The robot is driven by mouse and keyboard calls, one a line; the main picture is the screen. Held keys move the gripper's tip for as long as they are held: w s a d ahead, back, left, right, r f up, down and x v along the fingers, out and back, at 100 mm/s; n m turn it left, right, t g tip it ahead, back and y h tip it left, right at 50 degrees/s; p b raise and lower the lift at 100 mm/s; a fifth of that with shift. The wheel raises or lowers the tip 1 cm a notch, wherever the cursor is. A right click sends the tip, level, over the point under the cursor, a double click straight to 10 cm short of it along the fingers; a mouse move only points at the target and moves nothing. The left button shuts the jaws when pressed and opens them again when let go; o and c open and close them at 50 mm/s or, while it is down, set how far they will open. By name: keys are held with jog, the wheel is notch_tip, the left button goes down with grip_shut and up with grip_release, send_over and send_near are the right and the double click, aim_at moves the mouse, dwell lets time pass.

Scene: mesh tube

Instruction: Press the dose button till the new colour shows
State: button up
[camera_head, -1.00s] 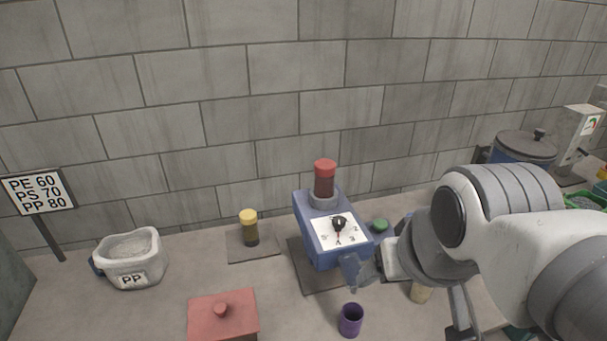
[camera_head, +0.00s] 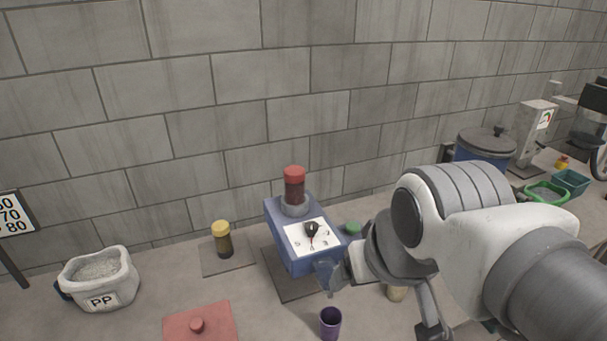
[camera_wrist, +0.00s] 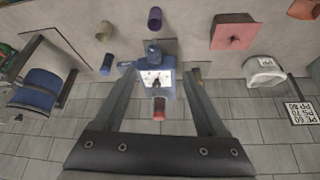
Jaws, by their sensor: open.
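The blue dosing machine (camera_head: 287,251) stands on a dark mat. Its sloped face has a white numbered dial (camera_head: 311,236) with a black knob. A red-capped bottle (camera_head: 294,186) of dark red stands upright on top. In the wrist view the machine (camera_wrist: 154,80) shows between my fingers, beyond their tips. My gripper (camera_wrist: 160,75) is open and empty. In the head view my wrist is close to the right of the machine and hides part of that side. I cannot make out a dose button for certain. A purple cup (camera_head: 330,322) stands in front of the machine.
A yellow-capped bottle (camera_head: 222,239) stands left of the machine; a green cap (camera_head: 352,228) shows to its right. A red lidded box (camera_head: 201,325) is at the front, a PP sack (camera_head: 99,279) farther left. The brick wall (camera_head: 220,90) closes the back.

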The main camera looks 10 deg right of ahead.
grip_shut()
dwell(1.7)
